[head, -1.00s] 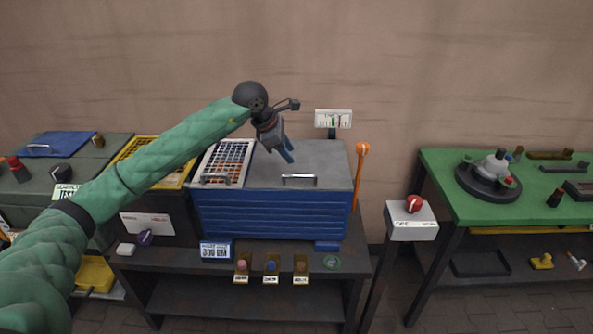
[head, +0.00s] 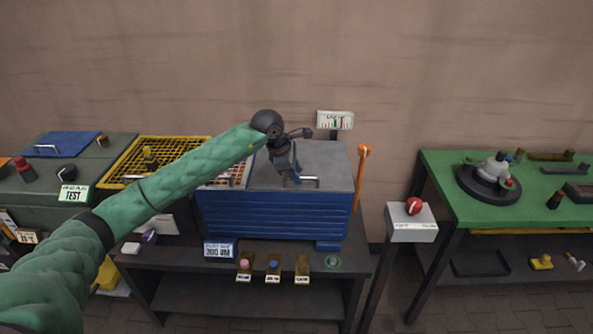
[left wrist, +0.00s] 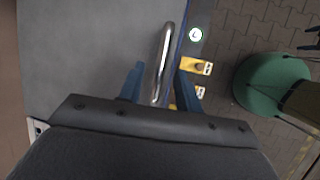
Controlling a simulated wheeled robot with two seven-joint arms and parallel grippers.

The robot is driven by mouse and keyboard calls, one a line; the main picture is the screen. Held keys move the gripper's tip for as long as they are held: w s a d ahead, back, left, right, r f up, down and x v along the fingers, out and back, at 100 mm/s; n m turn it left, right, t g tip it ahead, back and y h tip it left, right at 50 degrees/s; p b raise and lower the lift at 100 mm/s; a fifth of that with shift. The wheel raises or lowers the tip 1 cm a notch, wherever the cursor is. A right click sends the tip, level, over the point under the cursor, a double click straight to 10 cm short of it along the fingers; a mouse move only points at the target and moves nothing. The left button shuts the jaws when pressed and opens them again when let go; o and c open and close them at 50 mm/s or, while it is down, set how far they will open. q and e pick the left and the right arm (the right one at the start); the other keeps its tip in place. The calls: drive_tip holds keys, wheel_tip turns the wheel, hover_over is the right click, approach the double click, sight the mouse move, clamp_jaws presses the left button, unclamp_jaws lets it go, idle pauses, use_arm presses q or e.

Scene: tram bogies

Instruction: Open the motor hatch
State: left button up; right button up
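The motor hatch is a grey lid (head: 328,158) lying flat on a blue ribbed housing (head: 275,222) in the middle of the head view. A metal bar handle (head: 309,181) sits near its front edge. My left gripper (head: 294,178) is at the handle, partly covering its left end. In the left wrist view the handle (left wrist: 164,55) runs between the two blue fingers of my left gripper (left wrist: 160,84). The fingers are open, one on each side of the bar, with gaps visible.
An orange-topped lever (head: 362,165) stands right of the housing. A pedestal with a red button (head: 413,206) is farther right, before a green table (head: 440,190). A yellow grate (head: 165,150) lies left. Several small labelled controls line the shelf in front.

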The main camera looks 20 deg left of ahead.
use_arm(q)
drive_tip(key=shift+d+f, duration=0.1)
drive_tip(key=shift+f, duration=0.1)
use_arm(e)
drive_tip(key=shift+f, duration=0.3)
use_arm(q)
clamp_jaws()
drive_tip(key=shift+r, duration=0.1)
